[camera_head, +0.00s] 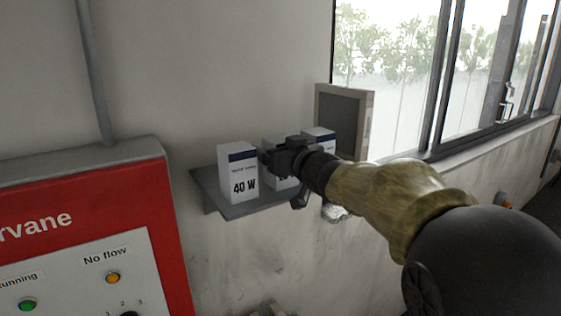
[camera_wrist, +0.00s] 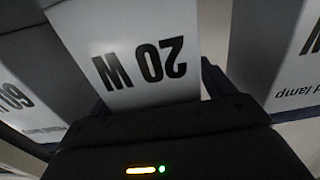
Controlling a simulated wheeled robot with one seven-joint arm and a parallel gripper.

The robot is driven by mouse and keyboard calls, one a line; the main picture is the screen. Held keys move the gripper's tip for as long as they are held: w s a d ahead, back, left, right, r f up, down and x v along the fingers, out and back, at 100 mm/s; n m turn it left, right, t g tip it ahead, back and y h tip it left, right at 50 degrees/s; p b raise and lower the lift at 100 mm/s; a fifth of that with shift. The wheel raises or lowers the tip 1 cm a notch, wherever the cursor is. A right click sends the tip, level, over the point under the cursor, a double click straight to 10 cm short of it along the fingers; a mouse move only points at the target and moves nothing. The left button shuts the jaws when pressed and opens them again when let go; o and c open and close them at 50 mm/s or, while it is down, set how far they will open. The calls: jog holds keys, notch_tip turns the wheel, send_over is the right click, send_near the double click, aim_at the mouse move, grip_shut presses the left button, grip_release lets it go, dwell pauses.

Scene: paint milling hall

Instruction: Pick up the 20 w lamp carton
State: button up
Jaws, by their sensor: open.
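The 20 W lamp carton (camera_wrist: 135,45) is white with black print and fills the middle of the wrist view, its lettering upside down. In the head view the middle carton (camera_head: 283,183) is mostly hidden behind my gripper (camera_head: 272,158). My gripper is open at the carton's front. In the wrist view dark finger parts show on both sides of the carton's near end. I cannot tell whether they touch it.
A 40 W carton (camera_head: 238,175) stands left on the grey wall shelf (camera_head: 240,209). A 60 W carton (camera_wrist: 35,85) stands on the other side, close by. A grey framed panel (camera_head: 343,122), the window and a red control cabinet (camera_head: 160,225) are near.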

jog(key=c, duration=1.1)
jog(key=shift+r, duration=0.1)
notch_tip(320, 180, up, 10)
jog(key=shift+f+p, duration=0.1)
jog(key=shift+p, duration=1.15)
